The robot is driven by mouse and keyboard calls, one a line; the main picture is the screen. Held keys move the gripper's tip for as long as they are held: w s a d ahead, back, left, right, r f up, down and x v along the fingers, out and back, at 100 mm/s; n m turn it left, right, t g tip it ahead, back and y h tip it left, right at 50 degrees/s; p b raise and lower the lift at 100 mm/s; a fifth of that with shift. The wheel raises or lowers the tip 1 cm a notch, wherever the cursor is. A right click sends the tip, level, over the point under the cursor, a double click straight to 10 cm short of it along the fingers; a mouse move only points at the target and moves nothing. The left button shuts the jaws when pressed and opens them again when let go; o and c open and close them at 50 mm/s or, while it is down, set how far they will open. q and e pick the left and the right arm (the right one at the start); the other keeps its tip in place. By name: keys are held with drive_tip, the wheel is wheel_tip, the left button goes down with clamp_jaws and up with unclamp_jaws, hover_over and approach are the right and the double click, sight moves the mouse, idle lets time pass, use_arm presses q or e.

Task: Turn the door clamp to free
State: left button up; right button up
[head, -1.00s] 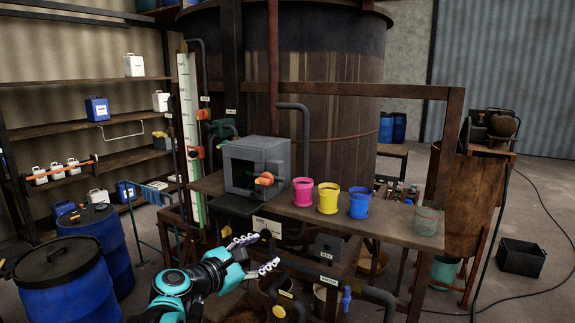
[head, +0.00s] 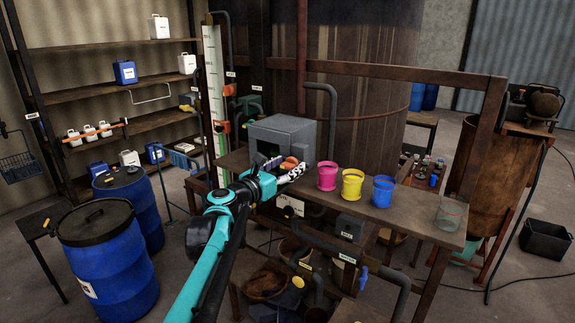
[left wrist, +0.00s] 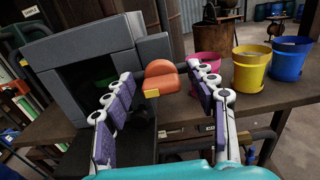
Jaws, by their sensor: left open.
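The grey box (head: 283,132) stands on the wooden bench, its dark opening facing the front. An orange clamp handle (head: 289,162) sits at its lower right front corner, partly hidden by my fingers in the head view. In the left wrist view the orange handle (left wrist: 164,80) shows a small yellow tag on its lower left. My left gripper (head: 284,171) is open at the handle. In the left wrist view its two fingers (left wrist: 160,72) stand on either side of the handle; I cannot tell whether they touch it. My right gripper is out of view.
Pink (head: 327,176), yellow (head: 352,187) and blue (head: 383,191) buckets and a clear beaker (head: 449,213) stand on the bench (head: 415,212) right of the box. The pink bucket is close to my right finger. A rusty vat is behind; blue drums (head: 105,255) stand left.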

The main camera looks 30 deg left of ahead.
use_arm(q)
drive_tip(key=c, duration=1.2)
drive_tip(key=shift+o, duration=0.2)
